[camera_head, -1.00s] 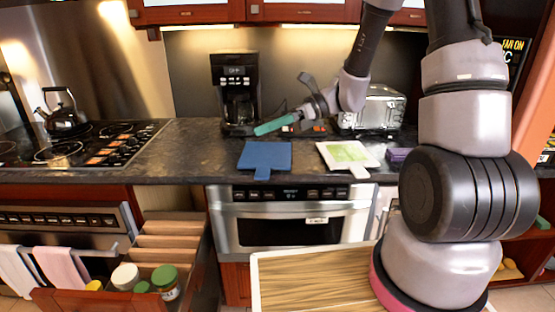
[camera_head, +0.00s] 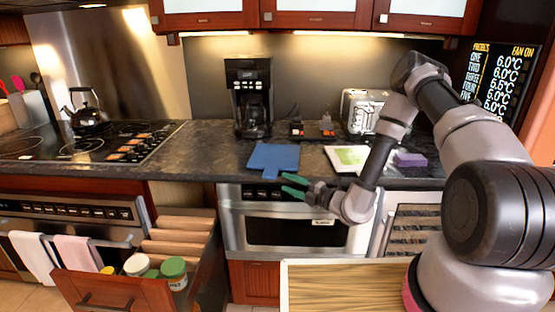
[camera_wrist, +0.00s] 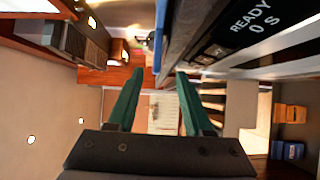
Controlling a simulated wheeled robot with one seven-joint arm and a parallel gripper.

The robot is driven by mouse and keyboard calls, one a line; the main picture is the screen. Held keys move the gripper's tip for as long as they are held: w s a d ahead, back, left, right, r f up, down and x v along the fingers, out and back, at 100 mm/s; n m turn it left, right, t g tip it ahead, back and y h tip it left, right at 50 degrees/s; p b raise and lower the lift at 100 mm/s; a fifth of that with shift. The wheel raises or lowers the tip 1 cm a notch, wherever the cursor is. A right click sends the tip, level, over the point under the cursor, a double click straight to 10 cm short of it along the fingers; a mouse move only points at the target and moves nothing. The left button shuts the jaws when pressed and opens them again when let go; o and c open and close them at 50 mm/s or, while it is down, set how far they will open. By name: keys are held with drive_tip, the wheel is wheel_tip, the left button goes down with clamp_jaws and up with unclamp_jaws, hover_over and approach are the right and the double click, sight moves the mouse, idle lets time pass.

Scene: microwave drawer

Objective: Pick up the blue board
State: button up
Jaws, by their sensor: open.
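The blue board (camera_head: 274,156) lies flat on the dark counter, left of the middle, with its short handle pointing to the front edge. My gripper (camera_head: 293,185) is open and empty, in front of the counter edge, just right of and a little below the handle. In the wrist view, the green fingers (camera_wrist: 160,75) stand apart with nothing between them. A thin blue strip (camera_wrist: 160,35), seemingly the board edge-on, shows beyond the fingertips, roughly in line with the gap.
A microwave drawer (camera_head: 290,232) sits under the counter, close to my gripper. A white and green board (camera_head: 349,157) and a purple item (camera_head: 411,159) lie to the right. A coffee maker (camera_head: 249,97) and toaster (camera_head: 364,108) stand behind. An open drawer (camera_head: 122,290) juts out lower left.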

sight(269, 174)
drive_tip(key=x, duration=0.7)
drive_tip(key=shift+s+a+r, duration=0.2)
drive_tip(key=shift+a+r, duration=0.05)
drive_tip(key=shift+a, duration=0.1)
drive_tip(key=shift+w+a, duration=0.35)
drive_tip(key=shift+a, duration=0.05)
clamp_jaws()
idle(0.7)
